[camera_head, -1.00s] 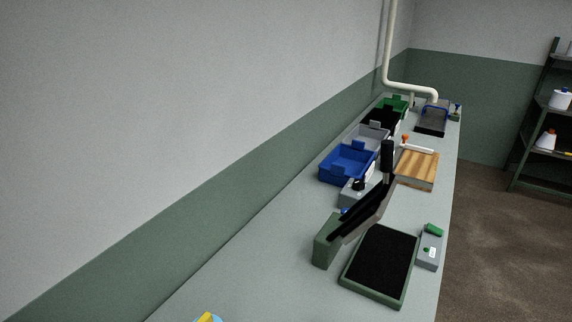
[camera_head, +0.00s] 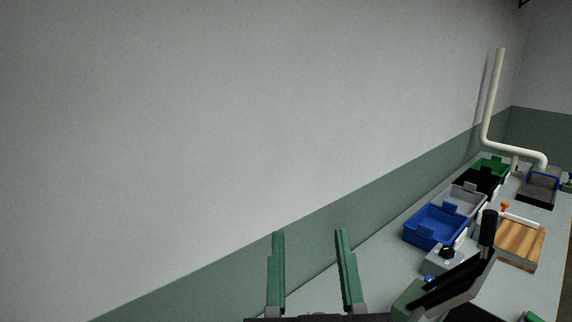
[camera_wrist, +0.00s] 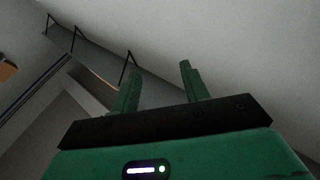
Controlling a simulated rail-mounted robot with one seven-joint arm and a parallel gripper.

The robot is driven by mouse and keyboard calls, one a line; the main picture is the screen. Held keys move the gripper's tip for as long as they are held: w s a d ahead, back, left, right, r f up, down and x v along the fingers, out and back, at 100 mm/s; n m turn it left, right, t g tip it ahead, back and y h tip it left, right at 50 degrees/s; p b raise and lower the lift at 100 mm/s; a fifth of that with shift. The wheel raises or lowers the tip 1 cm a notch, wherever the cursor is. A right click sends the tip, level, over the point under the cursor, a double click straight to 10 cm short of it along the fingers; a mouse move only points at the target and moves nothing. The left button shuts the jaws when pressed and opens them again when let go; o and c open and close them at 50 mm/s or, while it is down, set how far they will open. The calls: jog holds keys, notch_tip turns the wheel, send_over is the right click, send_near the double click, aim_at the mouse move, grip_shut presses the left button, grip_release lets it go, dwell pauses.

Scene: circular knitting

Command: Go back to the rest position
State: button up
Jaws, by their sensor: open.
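My gripper (camera_head: 310,240) shows at the bottom middle of the head view, its two green fingers apart and pointing up, with nothing between them. It is in front of the wall, left of the bench items in the picture. In the wrist view my gripper (camera_wrist: 162,80) is also open and empty, its fingers pointing up past the wall and ceiling. No bench item shows near the fingers there.
The grey bench (camera_head: 395,255) runs along the wall at right. On it are a blue bin (camera_head: 436,226), a grey bin (camera_head: 463,200), a green bin (camera_head: 490,167), a wooden board (camera_head: 520,245) and a lever press (camera_head: 455,287). A white pipe (camera_head: 490,110) rises behind.

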jog(key=s+a+r+t, duration=0.2)
jog(key=s+a+r, duration=0.25)
jog(key=s, duration=0.25)
notch_tip(320, 180, up, 32)
jog(key=w+d+p, duration=0.1)
jog(key=p, duration=3)
jog(key=shift+p, duration=0.4)
